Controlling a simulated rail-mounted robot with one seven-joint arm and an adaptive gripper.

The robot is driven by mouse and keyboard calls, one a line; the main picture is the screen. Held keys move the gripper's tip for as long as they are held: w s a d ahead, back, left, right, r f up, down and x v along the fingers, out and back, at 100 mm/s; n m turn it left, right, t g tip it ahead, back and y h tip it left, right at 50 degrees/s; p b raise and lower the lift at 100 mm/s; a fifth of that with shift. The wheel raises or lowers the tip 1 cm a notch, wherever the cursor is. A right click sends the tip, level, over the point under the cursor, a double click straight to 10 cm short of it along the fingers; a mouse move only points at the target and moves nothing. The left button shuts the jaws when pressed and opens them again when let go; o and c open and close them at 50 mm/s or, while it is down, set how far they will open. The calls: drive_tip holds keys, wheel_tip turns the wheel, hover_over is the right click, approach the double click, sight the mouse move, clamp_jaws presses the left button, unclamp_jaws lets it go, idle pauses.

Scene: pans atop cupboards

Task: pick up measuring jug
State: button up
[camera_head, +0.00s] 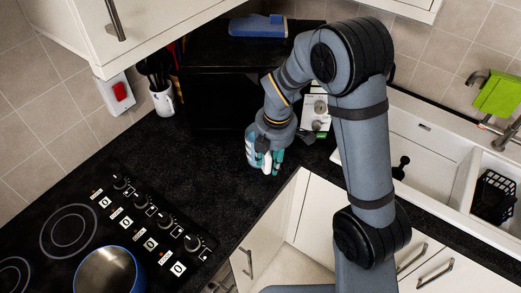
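A pale blue, see-through vessel, which looks like the measuring jug (250,149), stands on the black worktop near its inner corner. My gripper (268,166) points down at it from above and hides much of it. The teal fingertips are at the jug's right side, with a narrow white piece between them that may be the jug's handle. I cannot tell whether the fingers are closed on it.
A black microwave-like box (215,100) with a blue item (258,26) on top stands behind. A utensil pot (162,100) is left of it. A blue-rimmed pan (108,270) sits on the hob (70,230). The white sink (420,145) is right. Worktop left of the gripper is clear.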

sight(268, 168)
drive_tip(key=shift+w+a+f+p, duration=0.1)
drive_tip(key=shift+w+f+p, duration=0.2)
drive_tip(key=shift+f, duration=0.75)
drive_tip(key=shift+w+a+f+p, duration=0.1)
drive_tip(key=shift+w+f+p, duration=0.2)
drive_tip(key=shift+f, duration=0.8)
drive_tip(key=shift+w+f+p, duration=0.2)
drive_tip(key=shift+f+p, duration=0.15)
drive_tip(key=shift+f, duration=0.7)
drive_tip(key=c, duration=0.8)
drive_tip(key=shift+a, duration=0.1)
clamp_jaws()
